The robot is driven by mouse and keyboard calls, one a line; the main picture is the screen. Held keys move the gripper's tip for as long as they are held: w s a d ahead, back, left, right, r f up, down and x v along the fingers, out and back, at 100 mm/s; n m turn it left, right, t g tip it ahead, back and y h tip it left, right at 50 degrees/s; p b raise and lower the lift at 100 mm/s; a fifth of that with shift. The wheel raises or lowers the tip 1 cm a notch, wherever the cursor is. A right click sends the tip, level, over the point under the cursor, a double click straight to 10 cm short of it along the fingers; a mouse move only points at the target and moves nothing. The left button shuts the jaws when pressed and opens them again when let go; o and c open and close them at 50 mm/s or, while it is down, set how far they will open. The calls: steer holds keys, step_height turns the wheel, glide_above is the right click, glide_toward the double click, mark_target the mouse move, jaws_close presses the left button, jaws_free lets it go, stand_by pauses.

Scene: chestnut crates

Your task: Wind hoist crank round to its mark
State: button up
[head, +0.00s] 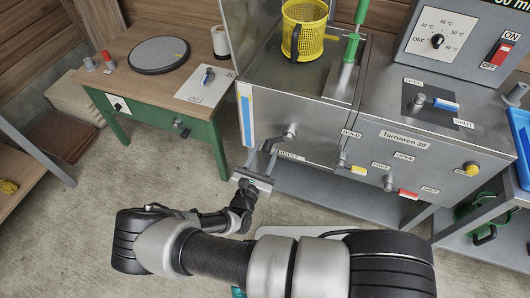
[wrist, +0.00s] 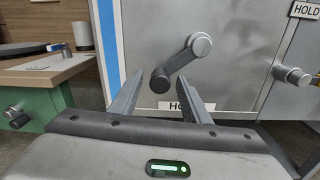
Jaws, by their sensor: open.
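The hoist crank (head: 279,139) is on the front of the steel machine, above a label partly read as HOIST. In the wrist view the crank (wrist: 182,62) has a silver hub at upper right, and its arm slants down left to a dark knob (wrist: 160,80). My gripper (head: 261,156) is open in front of the panel. In the wrist view my gripper (wrist: 161,85) has its fingers on either side of the knob in the picture, with gaps on both sides. I cannot tell whether the knob is within finger depth. I cannot make out the mark.
A yellow-handled lever (head: 353,170) near the HOLD label and a red-handled lever (head: 405,193) are to the right. A green-legged bench (head: 150,72) stands left. A yellow basket (head: 304,28) is above the machine. Floor left of my arm is clear.

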jaws_close()
steer(key=shift+f, duration=0.1)
